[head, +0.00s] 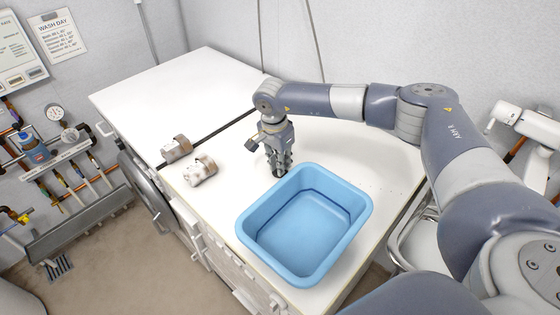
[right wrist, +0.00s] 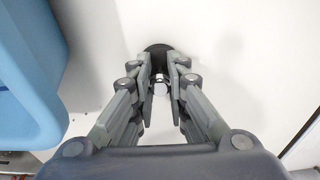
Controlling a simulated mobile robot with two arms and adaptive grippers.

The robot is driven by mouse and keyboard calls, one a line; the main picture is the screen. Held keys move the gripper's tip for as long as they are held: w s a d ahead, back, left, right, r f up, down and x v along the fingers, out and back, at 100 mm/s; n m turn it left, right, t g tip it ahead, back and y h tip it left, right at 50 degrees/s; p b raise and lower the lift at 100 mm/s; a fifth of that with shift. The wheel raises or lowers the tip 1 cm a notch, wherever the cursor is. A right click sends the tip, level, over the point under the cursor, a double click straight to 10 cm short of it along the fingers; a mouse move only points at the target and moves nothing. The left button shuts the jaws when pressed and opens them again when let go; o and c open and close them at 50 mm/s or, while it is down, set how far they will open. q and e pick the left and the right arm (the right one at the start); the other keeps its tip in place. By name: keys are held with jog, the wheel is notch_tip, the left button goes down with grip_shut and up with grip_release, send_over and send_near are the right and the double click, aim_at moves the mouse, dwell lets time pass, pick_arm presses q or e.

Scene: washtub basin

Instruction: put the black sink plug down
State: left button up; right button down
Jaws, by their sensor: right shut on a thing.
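The black sink plug (right wrist: 157,49) shows in the right wrist view as a dark round edge with a shiny metal knob between my fingertips. My right gripper (right wrist: 160,82) is shut on it. In the head view my right gripper (head: 278,168) points down over the white worktop, just behind the blue basin. There the plug is mostly hidden by the fingers. It is at or very near the worktop; I cannot tell whether it touches. The blue basin (head: 247,229) stands on the worktop and also shows at the left in the right wrist view (right wrist: 35,75). My left gripper is out of view.
Two pale and brown cylindrical items, one behind (head: 176,149) and one in front (head: 200,171), lie left of my right gripper. The white worktop (head: 170,90) is clear toward the back left. A dark seam crosses it. A machine with a round door (head: 150,190) stands below.

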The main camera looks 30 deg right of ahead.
jog(key=shift+f, duration=0.2)
jog(key=c, duration=1.6)
grip_release()
jog(key=shift+r, duration=0.1)
jog(key=shift+r, duration=0.15)
jog(key=shift+w+r, duration=0.1)
jog(key=shift+r, duration=0.15)
jog(key=r+b, duration=0.1)
jog(key=r, duration=0.2)
jog(key=a+r+b, duration=0.1)
jog(key=r, duration=0.3)
jog(key=r+b, duration=0.1)
jog(key=r, duration=0.3)
jog(key=shift+s+a+r, duration=0.2)
jog(key=shift+s, duration=0.1)
